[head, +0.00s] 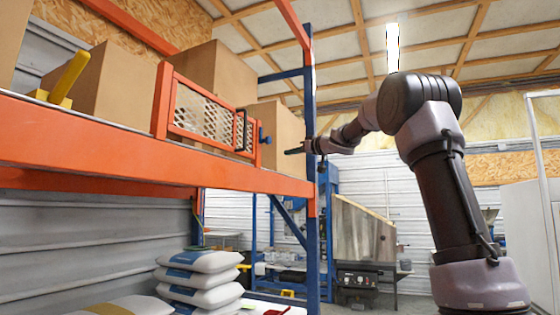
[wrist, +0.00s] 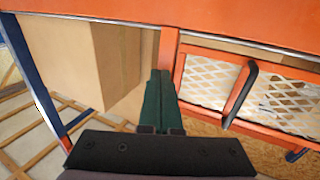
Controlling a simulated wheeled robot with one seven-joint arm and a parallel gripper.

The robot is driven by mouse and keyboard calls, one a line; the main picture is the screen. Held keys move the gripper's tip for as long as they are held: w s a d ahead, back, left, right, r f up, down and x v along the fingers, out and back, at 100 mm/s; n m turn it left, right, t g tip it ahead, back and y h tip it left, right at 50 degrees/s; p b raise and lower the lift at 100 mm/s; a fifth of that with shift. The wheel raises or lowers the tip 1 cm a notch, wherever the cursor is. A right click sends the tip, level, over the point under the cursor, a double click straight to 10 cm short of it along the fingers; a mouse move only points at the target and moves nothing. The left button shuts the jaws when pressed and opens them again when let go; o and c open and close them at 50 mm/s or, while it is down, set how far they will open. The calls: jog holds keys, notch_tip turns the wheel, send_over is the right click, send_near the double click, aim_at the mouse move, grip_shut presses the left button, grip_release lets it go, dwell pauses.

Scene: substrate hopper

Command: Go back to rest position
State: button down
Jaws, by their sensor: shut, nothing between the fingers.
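My gripper (head: 296,151) is at the end of my raised arm, to the right of the orange rack shelf. In the wrist view its two dark green fingers (wrist: 160,101) lie together, shut with nothing between them. An orange-framed mesh gate (head: 205,114) with a black handle (head: 240,131) stands at the shelf's front edge. The gripper is apart from the handle, to its right. In the wrist view the mesh gate (wrist: 290,98) and its handle (wrist: 239,95) are to the right of the fingers.
The orange shelf beam (head: 150,150) and blue rack post (head: 311,200) are close to the gripper. Cardboard boxes (head: 130,85) and a yellow lever (head: 69,78) are on the shelf. White sacks (head: 200,279) are stacked below. A metal hopper machine (head: 362,235) stands behind.

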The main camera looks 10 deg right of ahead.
jog(key=shift+s+d, duration=0.1)
jog(key=shift+d, duration=0.1)
jog(key=s+d+r+m+t+h, duration=0.2)
jog(key=s+d+m+t+h, duration=0.2)
jog(key=s+d+m+h, duration=0.3)
jog(key=s+d+f+m+g+h, duration=0.2)
jog(key=s+d+f+m+h, duration=0.15)
jog(key=s+f, duration=0.45)
jog(key=s+a+f+g, duration=0.1)
jog(key=s+f+g, duration=0.2)
jog(key=s+f, duration=0.5)
jog(key=s+a+f+g+y, duration=0.1)
jog(key=s+a+f+g, duration=0.1)
jog(key=s+f, duration=0.7)
jog(key=s+a+f+g+y, duration=0.1)
jog(key=s+f+g, duration=0.3)
jog(key=s+f, duration=0.4)
jog(key=s+a, duration=0.1)
jog(key=s, duration=0.3)
jog(key=shift+s+f+m+g, duration=0.15)
jog(key=shift+f+m+g, duration=0.2)
jog(key=shift+g, duration=0.05)
